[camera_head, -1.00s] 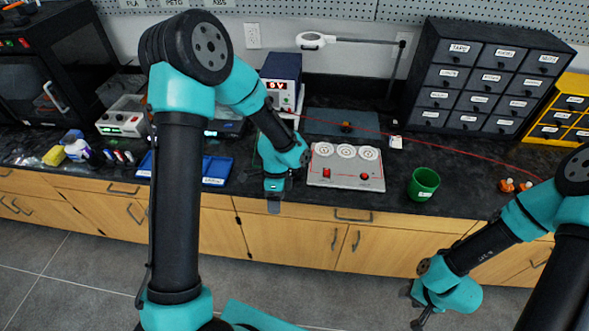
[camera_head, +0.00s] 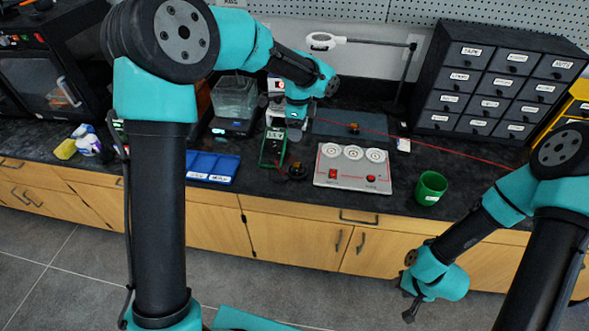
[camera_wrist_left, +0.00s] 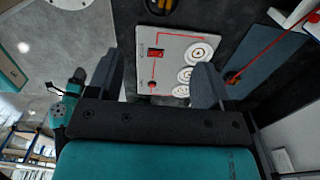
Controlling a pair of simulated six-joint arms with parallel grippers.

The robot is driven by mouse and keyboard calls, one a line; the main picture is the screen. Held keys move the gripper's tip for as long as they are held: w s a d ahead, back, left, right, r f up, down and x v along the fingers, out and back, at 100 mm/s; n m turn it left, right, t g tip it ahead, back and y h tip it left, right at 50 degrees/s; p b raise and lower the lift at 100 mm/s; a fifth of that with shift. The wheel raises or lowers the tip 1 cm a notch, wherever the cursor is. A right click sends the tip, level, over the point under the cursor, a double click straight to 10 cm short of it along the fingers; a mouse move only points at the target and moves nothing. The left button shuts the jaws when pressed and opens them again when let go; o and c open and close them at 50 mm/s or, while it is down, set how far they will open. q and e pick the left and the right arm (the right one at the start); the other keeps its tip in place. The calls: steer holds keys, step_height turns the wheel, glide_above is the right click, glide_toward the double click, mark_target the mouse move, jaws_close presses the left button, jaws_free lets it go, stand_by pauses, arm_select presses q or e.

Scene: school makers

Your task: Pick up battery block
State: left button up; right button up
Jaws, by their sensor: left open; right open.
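I cannot make out for certain which thing is the battery block. A grey board (camera_head: 325,180) with white dials and red parts lies on the dark counter. It also shows between and beyond the fingers in the left wrist view (camera_wrist_left: 175,80). My left gripper (camera_head: 297,112) is at the back of the counter, behind and left of the board. In the left wrist view its two fingers (camera_wrist_left: 160,80) are apart, with nothing held. A small dark and orange piece (camera_head: 353,129) lies on the blue-grey mat (camera_head: 325,127). My right gripper (camera_head: 409,300) hangs in front of the cabinets, open.
A green multimeter (camera_head: 272,150) and a round black part (camera_head: 295,172) are left of the board. A blue tray (camera_head: 212,167) is further left, a green cup (camera_head: 431,187) right. A drawer cabinet (camera_head: 490,85) and lamp (camera_head: 365,43) stand behind.

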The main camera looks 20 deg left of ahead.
arm_select(q)
glide_above(298, 166)
step_height(298, 166, down, 12)
steer(key=shift+s+r, duration=0.1)
steer(key=shift+r, duration=0.15)
steer(key=shift+f, duration=0.4)
steer(key=shift+f, duration=0.1)
steer(key=f, duration=0.5)
steer(key=shift+w, duration=0.2)
steer(key=shift+c, duration=0.5)
steer(key=c, duration=1)
